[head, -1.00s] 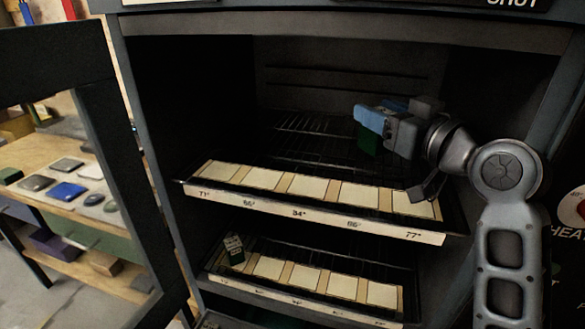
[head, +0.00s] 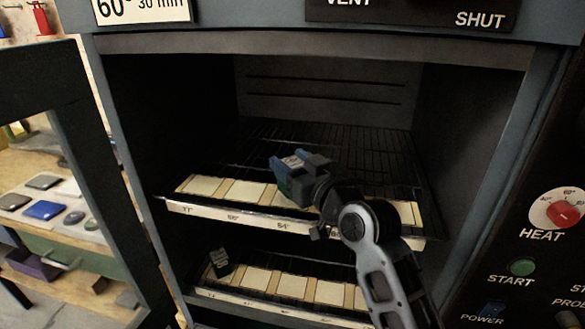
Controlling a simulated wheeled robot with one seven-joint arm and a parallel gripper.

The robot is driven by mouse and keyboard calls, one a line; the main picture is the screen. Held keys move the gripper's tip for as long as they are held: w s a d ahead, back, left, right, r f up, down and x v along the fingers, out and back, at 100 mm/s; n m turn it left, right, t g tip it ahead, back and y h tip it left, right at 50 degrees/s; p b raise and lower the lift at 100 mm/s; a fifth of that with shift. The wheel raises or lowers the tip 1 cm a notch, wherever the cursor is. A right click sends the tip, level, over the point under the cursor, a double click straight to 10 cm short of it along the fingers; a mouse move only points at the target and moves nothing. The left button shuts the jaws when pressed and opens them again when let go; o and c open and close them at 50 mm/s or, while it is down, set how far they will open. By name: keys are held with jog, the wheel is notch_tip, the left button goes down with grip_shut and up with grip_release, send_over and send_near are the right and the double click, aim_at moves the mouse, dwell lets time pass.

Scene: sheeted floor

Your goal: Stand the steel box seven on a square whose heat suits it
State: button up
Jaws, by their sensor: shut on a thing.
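My gripper (head: 284,168), with blue fingers, is shut on a small dark green box (head: 283,181). The fingers hide most of the box, and I cannot read a number on it. In the head view it is inside the open oven, over or in front of the middle of the upper shelf (head: 250,220). I cannot tell whether the box touches the shelf. Pale squares (head: 246,192) line that shelf's front; its labels read about 77°, 86° and 94° from the left, the rest being partly hidden by my arm. The middle square is mostly covered.
Another dark green box (head: 220,262) with a white mark stands at the left of the lower shelf (head: 270,302). A heat dial (head: 563,208) is on the right panel. The open door (head: 75,170) is at left. The upper shelf's left squares are bare.

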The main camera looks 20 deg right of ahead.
jog(key=shift+f, duration=0.7)
jog(key=shift+f, duration=0.15)
jog(key=o, duration=1.3)
jog(key=shift+r, duration=0.2)
jog(key=s, duration=0.4)
jog(key=s+d+b, duration=0.1)
jog(key=s, duration=0.3)
jog(key=s+d+b, duration=0.1)
jog(key=s, duration=0.3)
jog(key=shift+f, duration=0.1)
